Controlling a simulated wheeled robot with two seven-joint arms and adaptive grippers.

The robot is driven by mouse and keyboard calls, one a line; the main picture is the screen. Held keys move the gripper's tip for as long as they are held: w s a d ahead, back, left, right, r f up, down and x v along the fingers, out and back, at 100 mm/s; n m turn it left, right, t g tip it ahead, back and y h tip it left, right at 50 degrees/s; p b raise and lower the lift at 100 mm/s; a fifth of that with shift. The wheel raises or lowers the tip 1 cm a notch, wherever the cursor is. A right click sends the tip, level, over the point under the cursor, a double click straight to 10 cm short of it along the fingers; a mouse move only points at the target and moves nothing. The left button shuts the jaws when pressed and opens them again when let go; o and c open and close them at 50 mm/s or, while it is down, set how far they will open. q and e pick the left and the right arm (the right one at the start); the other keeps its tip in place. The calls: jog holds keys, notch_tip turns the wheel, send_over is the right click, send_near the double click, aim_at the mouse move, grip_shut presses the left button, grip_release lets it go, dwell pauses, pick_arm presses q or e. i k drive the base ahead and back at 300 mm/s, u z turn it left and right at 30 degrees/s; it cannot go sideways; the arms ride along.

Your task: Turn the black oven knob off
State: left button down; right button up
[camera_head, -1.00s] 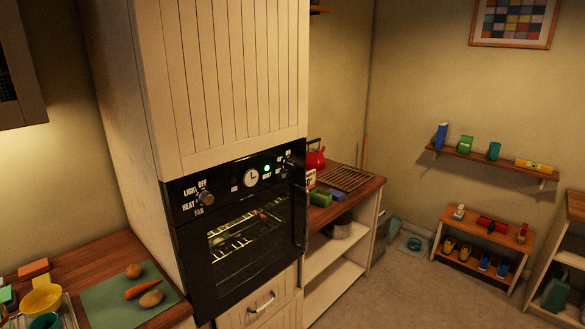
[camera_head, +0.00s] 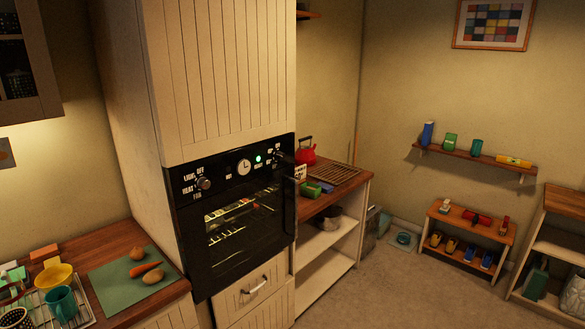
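The black built-in oven (camera_head: 240,243) stands in the tall cream cabinet, left of centre. Its black panel has a left knob (camera_head: 204,183) with LIGHT, OFF, HEAT and FAN labels around it. A round clock (camera_head: 244,167) and a lit green light (camera_head: 258,158) are in the middle. A second dark knob shows at the panel's right end (camera_head: 279,157), seen at a slant among white labels. The exact pointer direction of either knob is too small to tell. The oven door is closed and its inside is lit. Neither of my grippers is in view.
The left counter holds a green mat (camera_head: 131,281) with vegetables and a rack (camera_head: 85,316) with cups. The right counter (camera_head: 345,187) has a red kettle (camera_head: 304,153). A shoe bench (camera_head: 470,226) stands at the far wall. The floor (camera_head: 410,290) at right is clear.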

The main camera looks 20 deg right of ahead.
aim_at(279, 155)
jog(key=u, duration=0.05)
jog(key=k, duration=0.7)
jog(key=z, duration=0.95)
jog(key=i, duration=1.5)
jog(key=u, duration=0.7)
jog(key=i, duration=0.65)
jog(key=u, duration=0.55)
